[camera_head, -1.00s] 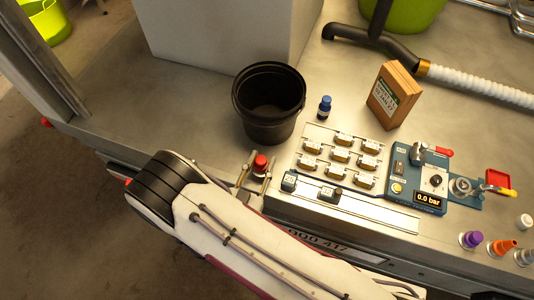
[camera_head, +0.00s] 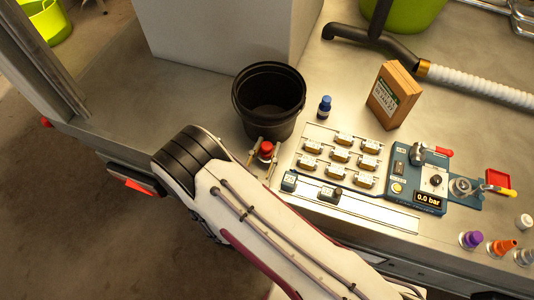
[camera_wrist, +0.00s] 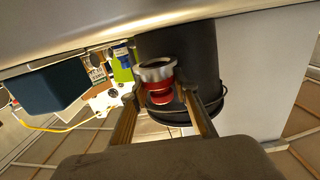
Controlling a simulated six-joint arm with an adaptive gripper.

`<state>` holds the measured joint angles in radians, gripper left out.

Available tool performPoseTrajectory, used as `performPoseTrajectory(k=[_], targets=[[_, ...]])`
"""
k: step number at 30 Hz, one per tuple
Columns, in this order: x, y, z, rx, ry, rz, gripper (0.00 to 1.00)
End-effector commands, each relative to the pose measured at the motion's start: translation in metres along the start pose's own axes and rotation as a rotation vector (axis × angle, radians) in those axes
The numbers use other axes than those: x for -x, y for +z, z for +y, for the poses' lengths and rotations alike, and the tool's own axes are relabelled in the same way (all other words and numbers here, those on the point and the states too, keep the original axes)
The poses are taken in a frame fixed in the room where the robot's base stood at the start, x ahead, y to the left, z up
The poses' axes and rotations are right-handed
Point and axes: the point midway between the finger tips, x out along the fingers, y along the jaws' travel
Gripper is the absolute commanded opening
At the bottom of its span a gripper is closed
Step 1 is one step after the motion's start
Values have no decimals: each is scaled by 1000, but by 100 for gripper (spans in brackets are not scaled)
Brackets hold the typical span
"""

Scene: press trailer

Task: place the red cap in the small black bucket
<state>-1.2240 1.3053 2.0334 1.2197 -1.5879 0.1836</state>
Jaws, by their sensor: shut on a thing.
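The red cap (camera_head: 266,148) is between the two fingers of my gripper (camera_head: 265,152), just in front of the bucket. In the wrist view the red cap (camera_wrist: 160,93) shows a silvery ring and sits between the fingers of my gripper (camera_wrist: 160,100), which is shut on it. The small black bucket (camera_head: 250,119) stands upright on the metal bench, open at the top, and its inside looks empty. In the wrist view the bucket (camera_wrist: 205,60) is right behind the cap. I cannot tell whether the cap touches the bucket wall.
A small blue bottle (camera_head: 324,107) stands right of the bucket. A panel with several brass fittings (camera_head: 340,155) lies to the right, with a cardboard box (camera_head: 393,95) behind it. A large grey block (camera_head: 225,35) stands behind the bucket. Bench left of the bucket is clear.

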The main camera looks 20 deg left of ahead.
Motion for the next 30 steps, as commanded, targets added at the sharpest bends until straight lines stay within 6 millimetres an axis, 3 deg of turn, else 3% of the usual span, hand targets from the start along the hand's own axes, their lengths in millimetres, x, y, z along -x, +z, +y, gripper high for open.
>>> performPoseTrajectory(k=[12,27,28,29,30], targets=[[-3,33,0,-1,0,1,5],[-3,37,0,-1,0,1,5],[-3,37,0,-1,0,0,37],[-3,37,0,-1,0,0,45],[-3,37,0,-1,0,0,46]])
